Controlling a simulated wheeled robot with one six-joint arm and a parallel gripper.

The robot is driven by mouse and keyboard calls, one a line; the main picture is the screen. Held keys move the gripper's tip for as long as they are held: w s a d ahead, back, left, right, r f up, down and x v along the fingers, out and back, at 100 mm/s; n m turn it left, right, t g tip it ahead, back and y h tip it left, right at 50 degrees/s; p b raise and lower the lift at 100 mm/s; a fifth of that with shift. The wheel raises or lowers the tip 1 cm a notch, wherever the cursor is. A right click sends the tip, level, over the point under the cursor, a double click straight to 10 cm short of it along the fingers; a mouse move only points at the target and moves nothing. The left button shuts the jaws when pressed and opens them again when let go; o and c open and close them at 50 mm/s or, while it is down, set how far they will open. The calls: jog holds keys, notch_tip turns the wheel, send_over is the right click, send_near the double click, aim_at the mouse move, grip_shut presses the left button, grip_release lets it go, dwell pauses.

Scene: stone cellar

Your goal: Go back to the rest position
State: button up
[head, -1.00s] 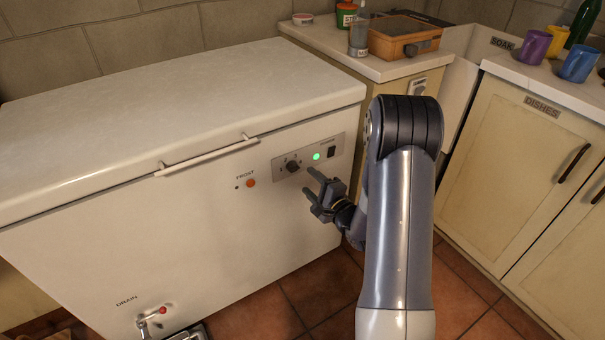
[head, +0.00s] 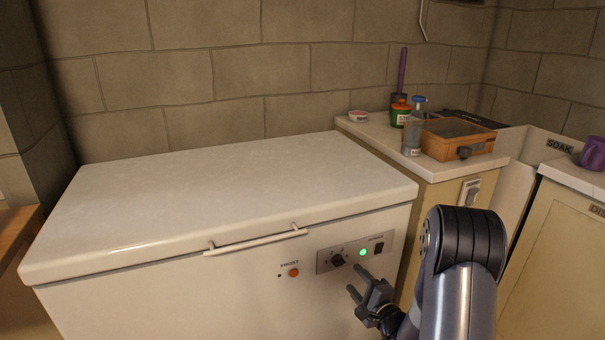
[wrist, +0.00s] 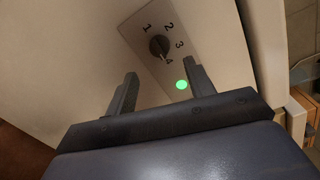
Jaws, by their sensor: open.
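My gripper (head: 367,293) is open and empty in front of the white chest freezer (head: 150,290), just below its control panel (head: 325,262). In the wrist view my gripper (wrist: 158,88) has its two fingers spread, with the dial (wrist: 159,46) and the lit green light (wrist: 181,85) beyond them. The dial's pointer is near the 4. My gripper appears apart from the panel. The freezer lid (head: 230,185) is shut.
A sink marked SOAK (head: 520,165) and a cabinet (head: 560,250) stand farther right. The freezer top is clear.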

aim_at(342, 265)
jog(key=b+x, duration=0.1)
jog(key=x, duration=0.6)
